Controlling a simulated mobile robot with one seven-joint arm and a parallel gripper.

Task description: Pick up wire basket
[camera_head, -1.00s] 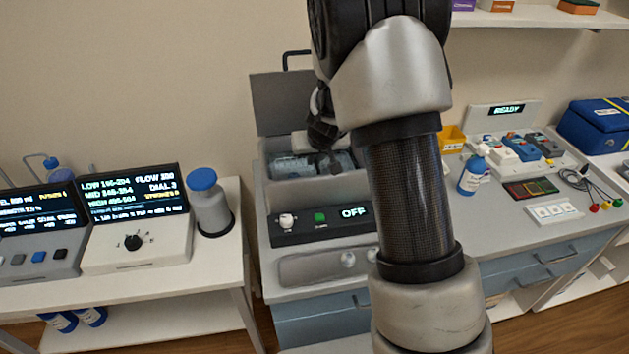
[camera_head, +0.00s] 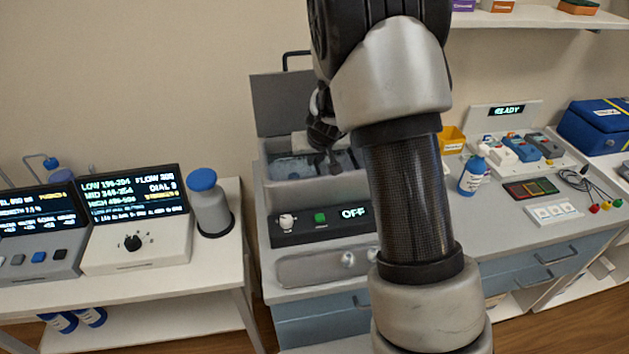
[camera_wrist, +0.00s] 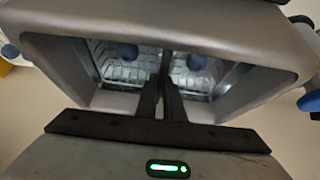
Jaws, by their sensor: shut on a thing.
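The wire basket (camera_wrist: 122,74) stands inside the grey tank of the bath unit (camera_wrist: 240,42). In the wrist view its pale wire mesh shows on both sides of my fingers, with two blue round-topped items inside it. In the head view the tank (camera_head: 318,190) stands on the bench with its lid raised, and the basket is hard to make out in it. My gripper (camera_wrist: 165,88) reaches over the near tank rim, its fingers close together on a thin dark upright part at the basket's middle, likely its handle. The exact grip is hidden. It also shows over the tank (camera_head: 331,162) in the head view.
The bath's front panel (camera_head: 318,222) reads OFF. A blue-capped bottle (camera_head: 211,205) and instruments with displays (camera_head: 133,215) stand on the left table. A blue-labelled bottle (camera_head: 473,177) and a READY station (camera_head: 507,118) are at right. The raised lid (camera_head: 283,104) stands behind the tank.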

